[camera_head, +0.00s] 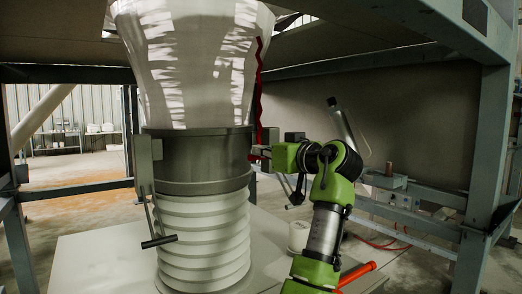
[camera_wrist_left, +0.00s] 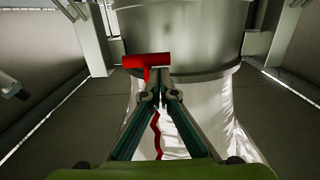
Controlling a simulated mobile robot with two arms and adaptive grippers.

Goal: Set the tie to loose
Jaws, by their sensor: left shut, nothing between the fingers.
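The tie is a red cord (camera_head: 259,88) hanging down the right side of the white bulk bag (camera_head: 190,60). At its lower end is a red bar-shaped toggle (camera_wrist_left: 147,60), beside the grey clamp ring (camera_head: 207,162). The cord also shows in the left wrist view (camera_wrist_left: 156,132), running behind my fingers. My left gripper (camera_head: 270,153) is at the right side of the ring. In the wrist view its fingertips (camera_wrist_left: 160,78) are together and empty, right by the toggle. I cannot tell whether they touch it. My right gripper is not in view.
Pale ribbed bellows (camera_head: 205,235) stand below the ring. A lever with a black handle (camera_head: 160,241) hangs at the ring's left. Steel frame posts (camera_head: 482,170) enclose the area. A white container (camera_head: 298,236) stands behind my arm.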

